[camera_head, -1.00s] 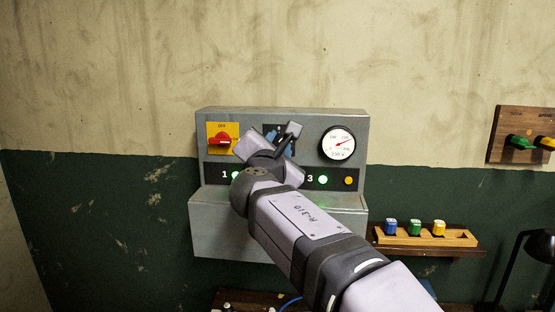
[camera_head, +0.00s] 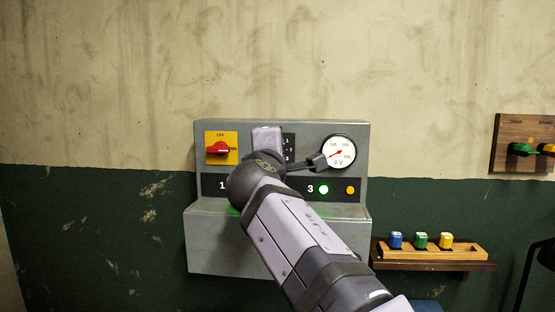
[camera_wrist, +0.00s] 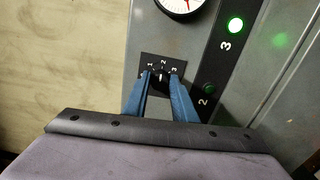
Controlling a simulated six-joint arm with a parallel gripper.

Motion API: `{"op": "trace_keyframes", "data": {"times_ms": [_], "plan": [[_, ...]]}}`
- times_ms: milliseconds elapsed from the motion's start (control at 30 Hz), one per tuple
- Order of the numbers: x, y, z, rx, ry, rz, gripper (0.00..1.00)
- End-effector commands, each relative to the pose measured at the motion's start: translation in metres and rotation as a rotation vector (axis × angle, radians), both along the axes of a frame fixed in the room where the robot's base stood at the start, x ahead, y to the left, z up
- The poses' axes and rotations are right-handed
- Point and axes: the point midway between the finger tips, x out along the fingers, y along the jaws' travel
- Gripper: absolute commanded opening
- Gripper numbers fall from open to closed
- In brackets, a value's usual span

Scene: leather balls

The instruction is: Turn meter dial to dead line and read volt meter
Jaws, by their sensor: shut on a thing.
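In the wrist view the small dark meter dial (camera_wrist: 161,71) sits on a black plate (camera_wrist: 163,59) marked 1, 2 and 3. My gripper (camera_wrist: 162,75) has its blue fingers on either side of the dial and is shut on it. A white mark on the dial shows between the fingertips; its exact setting is hard to tell. In the head view my arm hides the dial, and the plate's numbers show beside it. The round volt meter (camera_head: 339,151) shows 0 V, its red needle at the lower left. Only its edge (camera_wrist: 185,4) shows in the wrist view.
Lamp 3 (camera_head: 323,189) glows green; lamp 2 (camera_wrist: 208,88) is dark. Lamp 1 is hidden behind my arm. A red switch (camera_head: 218,148) on yellow and a yellow button (camera_head: 350,190) flank the dial. A wooden rack (camera_head: 432,249) holds coloured blocks at right.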

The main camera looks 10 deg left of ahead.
Motion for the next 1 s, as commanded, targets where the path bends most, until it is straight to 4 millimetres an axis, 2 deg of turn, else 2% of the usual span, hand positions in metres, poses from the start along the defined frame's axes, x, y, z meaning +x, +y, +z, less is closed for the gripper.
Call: {"op": "trace_keyframes", "data": {"times_ms": [633, 667, 700, 733, 1000], "plan": [[0.0002, -0.0001, -0.0004, 0.058, 0.001, -0.001, 0.02], [0.0002, -0.0001, -0.0004, 0.057, 0.001, -0.001, 0.29], [0.0002, -0.0001, -0.0004, 0.057, 0.0, -0.001, 0.39], [0.0002, -0.0001, -0.0004, 0.057, 0.0, -0.001, 0.42], [-0.0001, 0.0, -0.0003, 0.057, 0.0, 0.0, 0.42]]}}
